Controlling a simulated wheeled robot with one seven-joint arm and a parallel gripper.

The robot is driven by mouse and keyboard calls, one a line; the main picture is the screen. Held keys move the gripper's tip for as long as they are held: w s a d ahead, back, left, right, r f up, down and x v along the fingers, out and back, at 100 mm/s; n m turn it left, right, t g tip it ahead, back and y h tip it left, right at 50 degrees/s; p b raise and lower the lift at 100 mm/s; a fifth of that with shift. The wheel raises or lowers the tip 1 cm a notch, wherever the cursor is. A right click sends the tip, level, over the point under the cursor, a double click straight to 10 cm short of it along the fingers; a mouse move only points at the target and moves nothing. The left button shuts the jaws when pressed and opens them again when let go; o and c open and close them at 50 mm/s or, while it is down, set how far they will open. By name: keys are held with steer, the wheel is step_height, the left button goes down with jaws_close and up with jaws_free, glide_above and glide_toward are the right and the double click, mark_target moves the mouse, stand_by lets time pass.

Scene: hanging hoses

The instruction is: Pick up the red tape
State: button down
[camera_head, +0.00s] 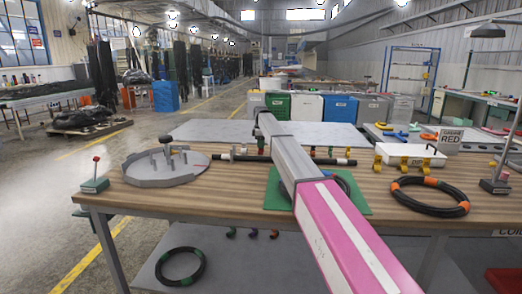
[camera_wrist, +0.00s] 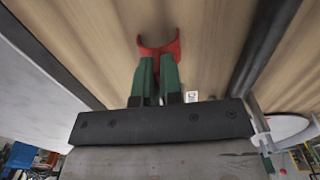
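The red tape (camera_wrist: 159,47) shows in the wrist view as a curved red band over the wooden tabletop, with its open side away from me. My gripper (camera_wrist: 158,60) has two green fingers pointing at it. They are close together with a narrow gap, and their tips meet or overlap the near side of the band. I cannot tell whether they clamp it. A small red piece (camera_head: 313,151) stands among other coloured pieces behind the arm, near the black hose.
The wooden table (camera_head: 235,192) carries a grey round fixture (camera_head: 165,167) at left. A coiled black hose with orange bands (camera_head: 430,209) lies at right, below a white box (camera_head: 405,154). Bare wood shows at front left.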

stand_by(0.4)
steer(key=shift+r, duration=0.65)
step_height(320, 180, up, 3)
steer(key=s+a+r, duration=0.6)
steer(key=s+a, duration=0.1)
steer(key=s, duration=0.2)
steer(key=shift+a+r, duration=0.3)
steer(key=shift+r, duration=0.05)
stand_by(0.6)
